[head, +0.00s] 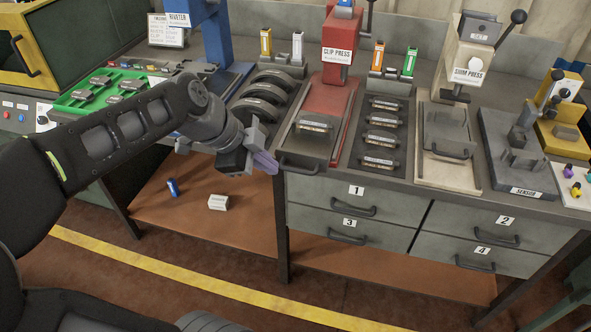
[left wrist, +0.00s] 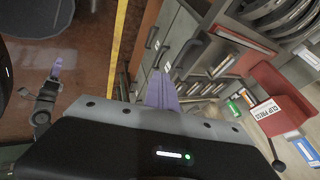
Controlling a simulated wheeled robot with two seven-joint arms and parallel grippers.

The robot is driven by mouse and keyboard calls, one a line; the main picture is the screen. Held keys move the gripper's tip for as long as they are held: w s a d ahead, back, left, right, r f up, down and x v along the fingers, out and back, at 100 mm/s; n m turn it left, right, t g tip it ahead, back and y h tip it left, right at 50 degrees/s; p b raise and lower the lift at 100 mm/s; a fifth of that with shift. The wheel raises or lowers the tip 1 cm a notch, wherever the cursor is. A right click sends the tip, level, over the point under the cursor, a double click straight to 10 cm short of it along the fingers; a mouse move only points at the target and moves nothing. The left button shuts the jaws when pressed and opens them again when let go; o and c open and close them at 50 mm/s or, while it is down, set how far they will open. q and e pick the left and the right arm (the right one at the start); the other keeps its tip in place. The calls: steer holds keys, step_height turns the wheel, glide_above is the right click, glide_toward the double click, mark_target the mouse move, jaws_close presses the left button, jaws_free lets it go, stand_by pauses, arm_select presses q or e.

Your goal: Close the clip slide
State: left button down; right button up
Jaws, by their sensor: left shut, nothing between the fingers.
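The red clip press (head: 338,62) stands on the bench. Its clip slide (head: 309,143) is a grey tray on a red base that sits out in front of the press, towards the bench's front edge. A labelled part (head: 313,126) lies on the slide, and a dark handle (head: 299,166) is at its front. My left gripper (head: 266,162) is shut and empty, just left of the handle and apart from it. Its purple fingers (left wrist: 161,92) also show in the left wrist view. My right gripper (left wrist: 57,68) shows small at the left of that view; its jaw state is unclear.
Drawers with handles (head: 352,207) are below the bench front. Curved brake shoes (head: 262,93) lie left of the press, and labelled parts (head: 381,140) lie right of it. The shim press (head: 470,55) stands further right. A white block (head: 218,202) lies on the lower shelf.

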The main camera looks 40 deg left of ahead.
mark_target(295, 171)
arm_select(q)
steer(key=shift+w+d+f+p, duration=0.2)
steer(key=shift+w+f+p, duration=0.4)
steer(key=shift+w+f, duration=3.95)
arm_select(e)
steer(key=shift+r, duration=0.6)
steer(key=shift+f, duration=0.1)
